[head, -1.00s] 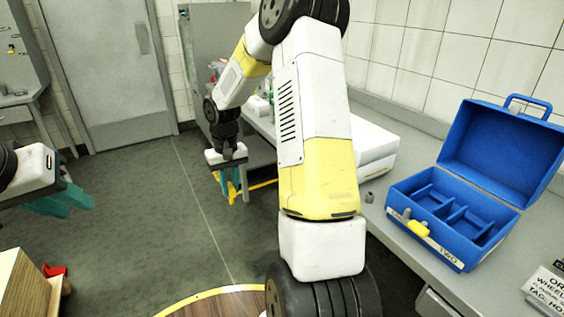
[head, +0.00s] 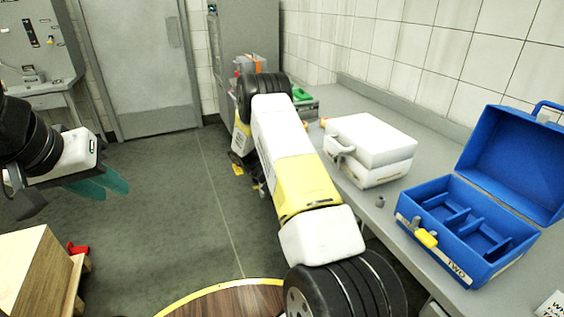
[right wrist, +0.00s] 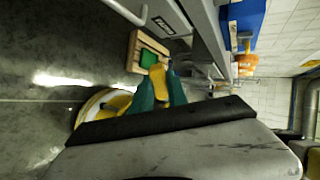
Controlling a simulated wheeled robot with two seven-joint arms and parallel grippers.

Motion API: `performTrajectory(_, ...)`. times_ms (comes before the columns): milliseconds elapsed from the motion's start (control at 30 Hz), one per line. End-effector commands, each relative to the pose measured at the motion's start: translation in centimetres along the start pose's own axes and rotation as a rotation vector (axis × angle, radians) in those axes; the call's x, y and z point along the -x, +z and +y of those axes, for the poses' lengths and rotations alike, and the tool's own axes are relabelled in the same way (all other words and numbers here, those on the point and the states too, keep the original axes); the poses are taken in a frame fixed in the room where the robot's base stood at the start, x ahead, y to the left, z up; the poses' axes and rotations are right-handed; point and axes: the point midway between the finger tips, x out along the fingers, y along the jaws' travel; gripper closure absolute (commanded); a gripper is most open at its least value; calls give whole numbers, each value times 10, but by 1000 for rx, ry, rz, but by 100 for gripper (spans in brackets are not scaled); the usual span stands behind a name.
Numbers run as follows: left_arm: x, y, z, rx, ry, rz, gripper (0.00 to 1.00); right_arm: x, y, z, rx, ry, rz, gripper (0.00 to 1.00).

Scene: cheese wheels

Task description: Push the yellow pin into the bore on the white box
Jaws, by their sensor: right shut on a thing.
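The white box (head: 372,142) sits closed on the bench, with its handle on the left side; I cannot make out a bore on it. My right arm crosses the middle of the head view and hides its gripper there. In the right wrist view my right gripper (right wrist: 160,90) has its teal fingers shut on a yellow piece, which I take as the yellow pin (right wrist: 157,71). It is held off the bench, apart from the white box as far as I can see. My left gripper (head: 103,184) hangs at the left, its teal fingers apart and empty.
An open blue case (head: 462,232) with dividers and a yellow latch stands on the bench at right. A small grey cylinder (head: 380,201) stands between it and the white box. A wooden block (head: 32,272) is at lower left.

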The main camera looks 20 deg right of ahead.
Motion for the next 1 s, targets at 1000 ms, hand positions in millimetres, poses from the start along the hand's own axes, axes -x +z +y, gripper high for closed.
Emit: performTrajectory(1000, 0, 0, 0, 0, 0, 0, 73, 72, 60, -61, 269, -520, -924, 100)
